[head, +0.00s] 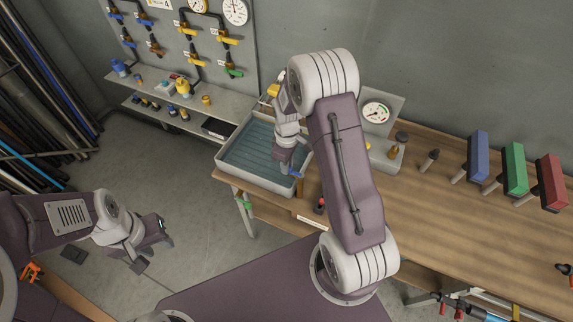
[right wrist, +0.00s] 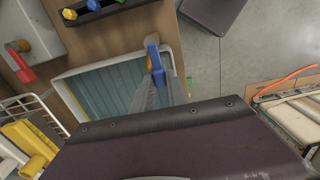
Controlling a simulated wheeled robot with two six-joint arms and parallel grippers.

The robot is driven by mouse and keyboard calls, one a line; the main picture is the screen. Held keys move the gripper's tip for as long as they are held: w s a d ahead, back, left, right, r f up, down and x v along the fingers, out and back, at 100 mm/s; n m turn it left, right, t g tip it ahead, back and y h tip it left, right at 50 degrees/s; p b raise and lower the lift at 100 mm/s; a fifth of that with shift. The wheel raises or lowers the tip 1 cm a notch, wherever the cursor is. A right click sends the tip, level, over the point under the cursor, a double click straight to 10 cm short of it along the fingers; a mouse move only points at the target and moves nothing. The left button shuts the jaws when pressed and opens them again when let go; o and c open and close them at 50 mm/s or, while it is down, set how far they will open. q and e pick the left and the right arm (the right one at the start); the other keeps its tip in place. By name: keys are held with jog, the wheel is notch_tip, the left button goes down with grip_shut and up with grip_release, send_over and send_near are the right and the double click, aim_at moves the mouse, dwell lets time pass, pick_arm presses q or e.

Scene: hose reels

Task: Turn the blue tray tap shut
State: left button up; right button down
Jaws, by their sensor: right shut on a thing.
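The grey tray (head: 250,181) with a teal ribbed inside stands at the left end of the wooden bench. The blue tray tap (head: 296,174) is at its front right corner, partly hidden by my right gripper (head: 288,163). In the right wrist view the blue tap handle (right wrist: 153,57) shows at the tips of my right gripper (right wrist: 152,88), beside the tray's rim (right wrist: 75,104). The right gripper is shut on the handle. Its exact turn angle is hard to tell. My left gripper (head: 152,253) hangs over the floor at the lower left, empty with its fingers apart.
A wall panel with pipes, yellow valves and gauges (head: 236,12) is behind a shelf of small fittings (head: 183,113). A gauge box (head: 376,112) and blue, green and red blocks (head: 514,168) stand on the bench. The bench middle is clear.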

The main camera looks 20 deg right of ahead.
jog(key=shift+w+r, duration=0.1)
jog(key=c, duration=1.5)
grip_release()
jog(key=shift+o, duration=0.9)
jog(key=shift+r, duration=0.3)
notch_tip(320, 180, up, 8)
jog(key=b, duration=0.1)
jog(key=shift+r+b, duration=0.2)
jog(key=shift+b, duration=0.2)
jog(key=shift+d, duration=0.1)
